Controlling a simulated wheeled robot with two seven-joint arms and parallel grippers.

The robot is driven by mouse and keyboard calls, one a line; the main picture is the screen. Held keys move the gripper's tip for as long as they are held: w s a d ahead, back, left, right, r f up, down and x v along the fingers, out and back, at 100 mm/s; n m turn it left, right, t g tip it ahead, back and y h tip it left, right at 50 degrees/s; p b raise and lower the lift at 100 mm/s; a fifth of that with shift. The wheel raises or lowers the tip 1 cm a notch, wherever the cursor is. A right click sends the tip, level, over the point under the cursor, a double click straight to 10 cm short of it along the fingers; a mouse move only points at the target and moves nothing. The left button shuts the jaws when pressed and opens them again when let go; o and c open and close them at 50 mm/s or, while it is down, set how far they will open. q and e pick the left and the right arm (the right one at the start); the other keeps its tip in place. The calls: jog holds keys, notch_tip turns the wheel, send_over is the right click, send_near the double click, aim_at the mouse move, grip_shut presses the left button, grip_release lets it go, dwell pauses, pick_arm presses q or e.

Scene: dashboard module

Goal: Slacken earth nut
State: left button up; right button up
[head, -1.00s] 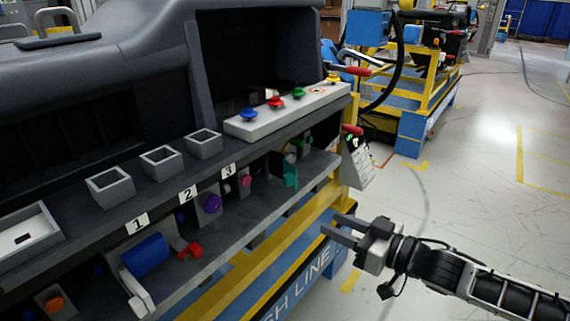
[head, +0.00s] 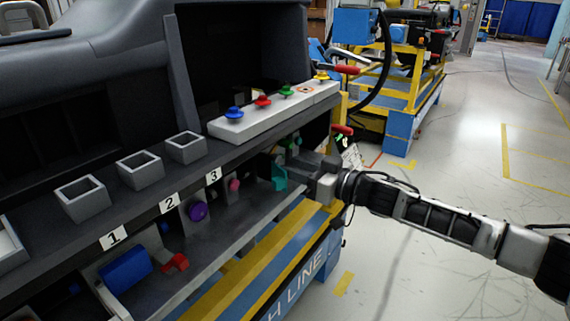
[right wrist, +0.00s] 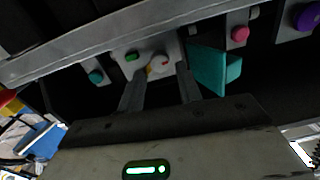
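My right gripper (head: 285,158) reaches into the lower bay at its right end, by the teal block (head: 279,178). In the right wrist view its two fingers (right wrist: 160,80) are apart, with nothing held between them. Beyond the tips is a pale plate (right wrist: 170,48) with a green part, a white round part with a red mark, and a small yellowish part (right wrist: 150,70). I cannot tell which part is the earth nut. The teal block (right wrist: 217,70) also shows right of the fingers, close to the right one. My left gripper is not in view.
A pink knob (head: 234,185), a purple knob (head: 198,211), a red handle (head: 175,262) and a blue cylinder (head: 125,267) sit along the bay. The shelf edge above (right wrist: 60,60) runs close to my right gripper. Above it is a strip of coloured buttons (head: 250,121).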

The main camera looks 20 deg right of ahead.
aim_at(279, 162)
jog(key=shift+x, duration=1.6)
jog(key=c, duration=0.7)
